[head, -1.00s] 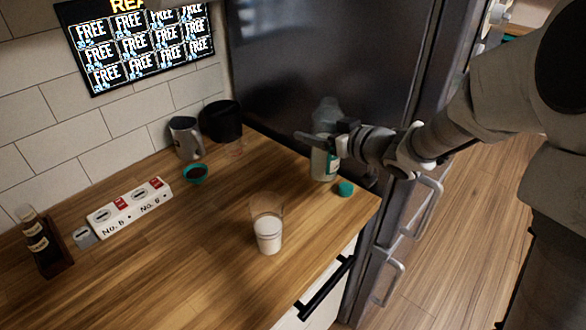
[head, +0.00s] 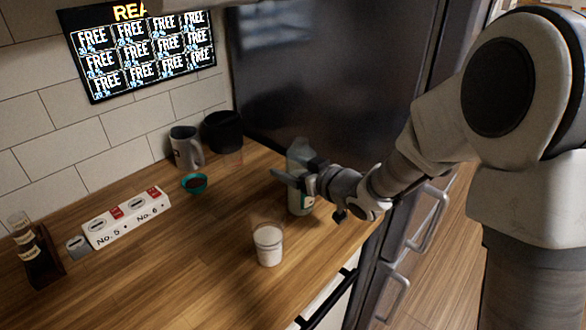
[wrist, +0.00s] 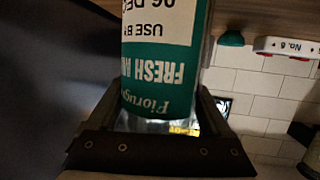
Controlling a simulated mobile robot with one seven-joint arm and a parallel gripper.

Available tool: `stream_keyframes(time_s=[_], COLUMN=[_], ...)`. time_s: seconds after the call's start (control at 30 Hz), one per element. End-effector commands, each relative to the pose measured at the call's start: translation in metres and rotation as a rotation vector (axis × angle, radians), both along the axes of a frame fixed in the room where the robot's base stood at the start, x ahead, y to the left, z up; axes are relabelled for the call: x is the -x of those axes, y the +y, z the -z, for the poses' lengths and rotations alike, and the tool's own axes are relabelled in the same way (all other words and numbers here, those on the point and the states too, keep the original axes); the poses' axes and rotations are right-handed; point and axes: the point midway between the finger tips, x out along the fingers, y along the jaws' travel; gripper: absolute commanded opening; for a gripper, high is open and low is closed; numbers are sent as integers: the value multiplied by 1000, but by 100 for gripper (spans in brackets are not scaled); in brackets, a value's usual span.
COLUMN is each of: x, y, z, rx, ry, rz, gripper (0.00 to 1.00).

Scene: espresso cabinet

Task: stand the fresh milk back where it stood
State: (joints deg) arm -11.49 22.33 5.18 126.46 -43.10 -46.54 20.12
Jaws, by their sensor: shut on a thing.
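The fresh milk is a pale bottle (head: 300,158) with a teal and white label, near the right end of the wooden counter. It stands about upright in the head view. My gripper (head: 292,180) is shut around its middle, and my wrist hides part of its right side. In the wrist view the fresh milk (wrist: 158,75) fills the space between the jaws, its label upside down. I cannot tell whether its base touches the counter. A glass (head: 268,246) with white milk in it stands nearer the front, apart from the bottle.
A teal bowl (head: 194,183) with dark contents, a grey mug (head: 186,148) and a black container (head: 222,130) stand at the back. A numbered white strip (head: 128,216) and a dark bottle in a stand (head: 36,258) are at left. A dark fridge (head: 320,75) borders the counter.

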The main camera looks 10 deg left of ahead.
Motion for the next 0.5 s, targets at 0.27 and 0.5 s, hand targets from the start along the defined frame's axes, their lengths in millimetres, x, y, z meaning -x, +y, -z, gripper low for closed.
stream_keyframes(time_s=[0.27,0.5], x=[0,0], y=[0,0], z=[3,3], rx=[0,1], ry=[0,1], rz=[1,0], gripper=[98,100])
